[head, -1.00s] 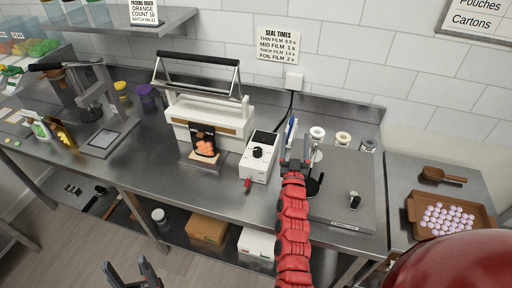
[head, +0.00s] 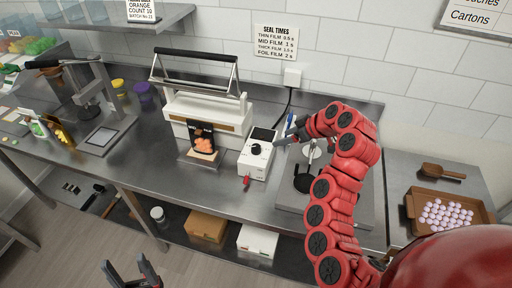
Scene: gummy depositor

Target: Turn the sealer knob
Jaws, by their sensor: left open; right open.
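The sealer (head: 207,109) stands on the steel counter with its black-handled bar raised. A black pouch (head: 202,138) with an orange picture stands at its front. The white control box (head: 258,154) is to its right, with a round black knob (head: 256,149) on its face and a red switch or plug (head: 246,185) at its front. My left gripper (head: 133,280) is open and empty, low in front of the counter.
A seal times sign (head: 276,41) hangs on the tiled wall. A black-based stand on a metal plate (head: 290,196) is partly behind my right arm. A tray of pink pieces (head: 411,209) and a scoop (head: 442,171) are at right. A press (head: 92,95) stands at left.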

